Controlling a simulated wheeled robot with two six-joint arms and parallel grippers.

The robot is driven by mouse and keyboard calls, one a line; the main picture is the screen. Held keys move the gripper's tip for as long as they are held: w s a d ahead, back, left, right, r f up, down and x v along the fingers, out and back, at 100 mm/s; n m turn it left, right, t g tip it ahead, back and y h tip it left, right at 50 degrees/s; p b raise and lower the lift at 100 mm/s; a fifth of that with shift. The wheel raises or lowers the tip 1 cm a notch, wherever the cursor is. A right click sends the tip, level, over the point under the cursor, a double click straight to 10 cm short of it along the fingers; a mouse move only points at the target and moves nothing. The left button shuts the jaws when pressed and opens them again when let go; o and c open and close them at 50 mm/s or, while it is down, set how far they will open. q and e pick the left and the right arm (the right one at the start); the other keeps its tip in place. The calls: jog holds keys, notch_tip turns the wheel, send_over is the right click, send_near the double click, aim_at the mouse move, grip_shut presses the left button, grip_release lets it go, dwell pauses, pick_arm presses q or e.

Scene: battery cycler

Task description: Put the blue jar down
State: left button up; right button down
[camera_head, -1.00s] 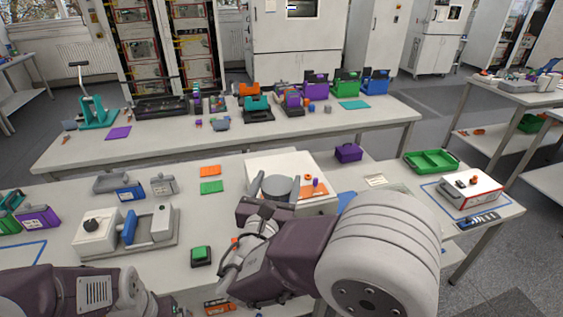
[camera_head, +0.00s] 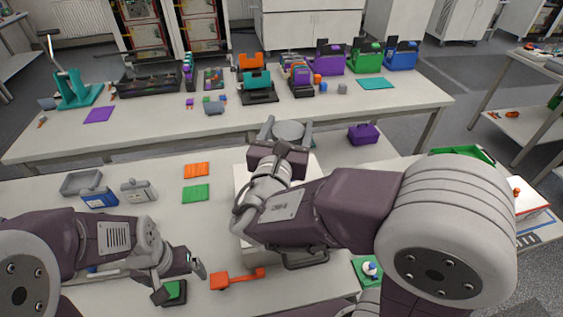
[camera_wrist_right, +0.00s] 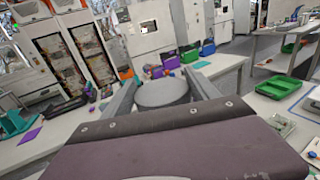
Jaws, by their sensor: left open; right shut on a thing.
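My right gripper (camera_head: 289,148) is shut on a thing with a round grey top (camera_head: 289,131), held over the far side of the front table. The round top also shows between the fingers in the right wrist view (camera_wrist_right: 163,93). Its sides are mostly hidden and I see no clear blue on it, so I cannot tell whether it is the blue jar. My left gripper (camera_head: 181,284) is open and low at the front of the table, with its fingers by a small green block (camera_head: 175,291). I cannot tell whether they touch it.
A white box (camera_head: 243,180) stands under my right arm. Orange (camera_head: 197,170) and green (camera_head: 196,193) pads lie left of it. An orange tool (camera_head: 236,279) lies near the front. A purple box (camera_head: 363,134) stands at the back right.

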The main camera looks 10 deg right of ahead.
jog(key=shift+s+a+r, duration=0.1)
jog(key=shift+s, duration=0.05)
jog(key=w+d+f, duration=0.2)
jog(key=w+f, duration=0.9)
jog(key=shift+d+p, duration=0.3)
jog(key=shift+d, duration=0.05)
pick_arm(q)
jog(key=shift+s+a+r, duration=0.15)
jog(key=shift+s+r, duration=0.1)
jog(key=shift+r, duration=0.15)
pick_arm(e)
jog(key=shift+c, duration=1)
grip_release()
jog(key=shift+f, duration=0.1)
pick_arm(q)
jog(key=shift+f+b, duration=0.95)
pick_arm(e)
jog(key=v, duration=1.2)
jog(key=shift+s, duration=0.1)
